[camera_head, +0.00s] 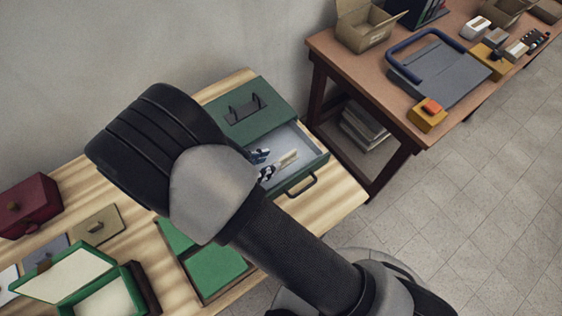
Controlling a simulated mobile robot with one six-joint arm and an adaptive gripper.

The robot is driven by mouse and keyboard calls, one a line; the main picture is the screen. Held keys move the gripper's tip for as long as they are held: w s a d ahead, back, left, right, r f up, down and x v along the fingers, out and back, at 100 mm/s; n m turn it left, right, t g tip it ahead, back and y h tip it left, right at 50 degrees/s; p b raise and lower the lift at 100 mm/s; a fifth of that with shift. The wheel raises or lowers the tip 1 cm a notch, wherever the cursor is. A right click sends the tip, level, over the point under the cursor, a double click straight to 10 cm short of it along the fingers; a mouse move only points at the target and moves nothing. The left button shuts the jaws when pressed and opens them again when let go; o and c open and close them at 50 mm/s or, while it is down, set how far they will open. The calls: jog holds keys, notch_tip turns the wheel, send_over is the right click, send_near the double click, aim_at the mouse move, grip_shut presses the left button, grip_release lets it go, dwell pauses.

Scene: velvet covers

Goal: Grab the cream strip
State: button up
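The cream strip (287,160) lies in the open drawer (316,161) of the green box (253,108). It is thin and slanted, and its left end runs toward my arm. My gripper (265,164) is mostly hidden behind my arm. Two small dark and pale parts, which look like its fingers, show at the drawer by the strip's left end, one on each side. I cannot tell whether they touch the strip or grip it.
The striped wooden table (341,190) also bears an open green case (66,275), a dark red box (29,205) and a beige plate (97,228). The drawer's black handle (302,186) sticks out in front. A brown workbench (325,44) with several items stands at right.

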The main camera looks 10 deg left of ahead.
aim_at(280, 160)
jog(key=b+x, duration=0.1)
jog(key=x, duration=0.3)
jog(key=shift+w+d, duration=0.15)
jog(key=shift+d, duration=0.25)
grip_shut()
